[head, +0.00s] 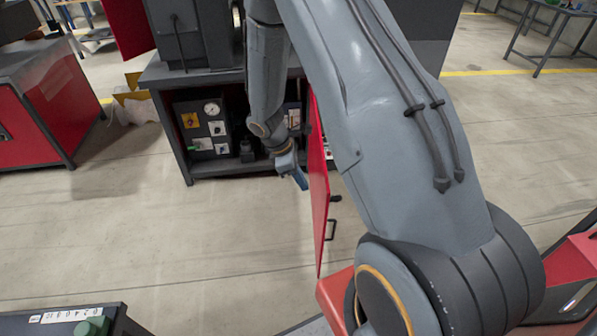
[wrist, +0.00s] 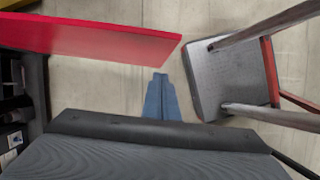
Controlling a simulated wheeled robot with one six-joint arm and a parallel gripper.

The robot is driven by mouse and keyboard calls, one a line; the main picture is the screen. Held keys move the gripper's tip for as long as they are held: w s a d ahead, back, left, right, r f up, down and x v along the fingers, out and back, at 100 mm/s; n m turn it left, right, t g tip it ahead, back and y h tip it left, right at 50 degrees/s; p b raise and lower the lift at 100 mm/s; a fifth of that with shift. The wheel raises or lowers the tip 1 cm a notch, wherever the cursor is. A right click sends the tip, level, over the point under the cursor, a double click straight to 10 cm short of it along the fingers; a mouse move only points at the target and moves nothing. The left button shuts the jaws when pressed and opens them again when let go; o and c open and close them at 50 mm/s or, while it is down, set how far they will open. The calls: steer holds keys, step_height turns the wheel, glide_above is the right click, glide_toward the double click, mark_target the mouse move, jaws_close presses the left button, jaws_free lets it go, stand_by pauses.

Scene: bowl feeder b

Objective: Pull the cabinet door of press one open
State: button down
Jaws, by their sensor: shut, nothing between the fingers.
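The red cabinet door (head: 319,185) of the press stands swung out, wide open, seen nearly edge-on in the head view. Its dark handle (head: 331,229) is on the face turned to the right. In the wrist view the door (wrist: 95,38) is a red panel across the upper left. The open cabinet (head: 212,130) shows a gauge, a yellow switch and other controls inside. My gripper (head: 303,184) is just left of the door, on its inner side, apart from the handle. In the wrist view my blue fingers (wrist: 160,98) are together and empty, over bare floor beyond the door's edge.
A red cabinet bench (head: 45,105) stands at the left. A grey panel with a green button (head: 92,326) is at the lower left. Floor left of the door is clear.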

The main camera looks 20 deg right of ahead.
steer(key=s+d+f+p, duration=0.2)
steer(key=d+f, duration=0.1)
steer(key=d, duration=0.1)
steer(key=shift+d, duration=0.4)
